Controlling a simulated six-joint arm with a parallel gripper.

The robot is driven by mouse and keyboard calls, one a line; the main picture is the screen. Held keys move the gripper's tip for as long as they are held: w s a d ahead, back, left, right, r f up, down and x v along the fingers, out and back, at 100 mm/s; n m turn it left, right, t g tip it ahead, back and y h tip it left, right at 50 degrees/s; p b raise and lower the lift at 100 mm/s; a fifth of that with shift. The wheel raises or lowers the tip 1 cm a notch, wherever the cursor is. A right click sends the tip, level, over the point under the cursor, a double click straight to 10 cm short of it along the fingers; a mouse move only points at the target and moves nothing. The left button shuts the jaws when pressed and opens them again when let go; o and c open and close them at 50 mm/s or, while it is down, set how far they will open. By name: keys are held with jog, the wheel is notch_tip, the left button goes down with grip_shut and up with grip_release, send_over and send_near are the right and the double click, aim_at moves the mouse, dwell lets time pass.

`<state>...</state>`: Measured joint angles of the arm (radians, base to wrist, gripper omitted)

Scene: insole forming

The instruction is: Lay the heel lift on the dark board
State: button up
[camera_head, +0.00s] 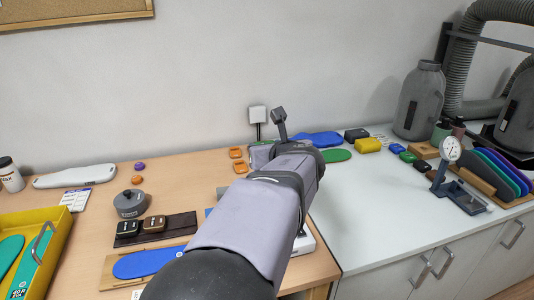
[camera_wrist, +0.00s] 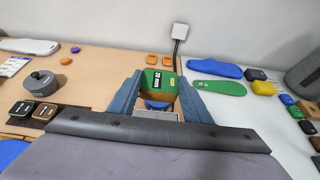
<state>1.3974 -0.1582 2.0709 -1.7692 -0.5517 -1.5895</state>
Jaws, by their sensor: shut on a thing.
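My gripper (camera_wrist: 159,97) shows in the wrist view with its two blue-grey fingers on either side of a green, labelled block, which looks like the heel lift (camera_wrist: 162,80). It is shut on this block. Part of the block's lower side is hidden behind my wrist. In the head view my own arm hides most of the gripper and the block. The dark board (camera_head: 182,223) lies on the wooden table, left of my arm. A black block (camera_head: 128,227) and a brown block (camera_head: 154,224) sit on it. Its right part looks bare.
A blue insole (camera_head: 150,262) lies in front of the dark board. A grey round pot (camera_head: 130,203) stands behind it. A yellow bin (camera_head: 62,238) is at the left. Several coloured blocks, a green insole (camera_head: 336,156) and a dial gauge (camera_head: 450,150) are on the white counter.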

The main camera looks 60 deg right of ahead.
jog(key=shift+w+r, duration=0.1)
jog(key=w+a+f+n+t+y+b, duration=0.2)
jog(key=w+a+f+n+y+b, duration=0.25)
jog(key=w+a, duration=0.9)
jog(key=w+a+f+n+t+y+b, duration=0.2)
jog(key=w+a+f+n+y+b, duration=0.25)
jog(key=w+a, duration=0.9)
jog(key=m+g+h, duration=0.4)
jog(key=m+h, duration=0.5)
send_over(183, 226)
notch_tip(183, 226, down, 3)
notch_tip(183, 226, down, 10)
jog(key=b, duration=0.9)
jog(key=shift+r, duration=0.1)
jog(key=o, duration=0.6)
jog(key=shift+o, duration=0.6)
